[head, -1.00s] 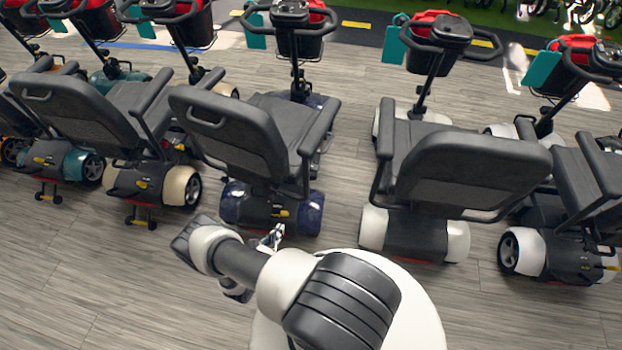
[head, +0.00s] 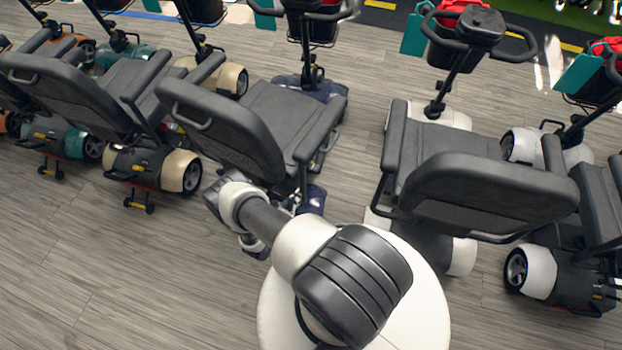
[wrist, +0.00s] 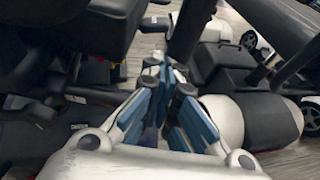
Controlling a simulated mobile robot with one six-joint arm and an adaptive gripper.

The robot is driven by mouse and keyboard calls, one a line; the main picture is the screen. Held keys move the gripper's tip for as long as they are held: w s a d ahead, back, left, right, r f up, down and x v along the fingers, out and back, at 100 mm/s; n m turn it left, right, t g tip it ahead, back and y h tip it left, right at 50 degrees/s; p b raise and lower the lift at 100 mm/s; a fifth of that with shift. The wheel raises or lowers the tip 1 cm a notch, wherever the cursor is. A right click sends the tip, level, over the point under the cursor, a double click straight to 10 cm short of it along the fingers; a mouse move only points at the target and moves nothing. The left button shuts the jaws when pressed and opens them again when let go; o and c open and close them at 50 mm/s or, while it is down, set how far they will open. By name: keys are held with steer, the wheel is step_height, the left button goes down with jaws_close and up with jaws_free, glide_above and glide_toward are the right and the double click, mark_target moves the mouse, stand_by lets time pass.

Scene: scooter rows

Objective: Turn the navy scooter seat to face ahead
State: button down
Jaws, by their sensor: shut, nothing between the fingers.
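The navy scooter shows its navy front cover (head: 312,88) and part of a navy rear fender (head: 312,196) in the head view. Its black seat (head: 275,118) has the backrest (head: 220,125) at the lower left, and the cushion points to the upper right, at an angle to the scooter's length. My gripper, with blue and grey fingers, is shut and empty in the wrist view (wrist: 167,78), low among dark scooter parts. In the head view my arm mostly hides it beside the navy rear fender. I cannot tell whether it touches the scooter.
A white scooter with a black seat (head: 485,195) stands close on the right. A cream-wheeled scooter (head: 180,171) stands on the left. In the wrist view, a white fender (wrist: 250,120) lies right of the fingers. Bare wood floor (head: 110,270) lies at the lower left.

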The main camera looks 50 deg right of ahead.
steer(key=r+b+x, duration=0.1)
steer(key=b+x, duration=0.1)
steer(key=x, duration=0.8)
steer(key=shift+d+b, duration=0.25)
steer(key=shift+b, duration=0.05)
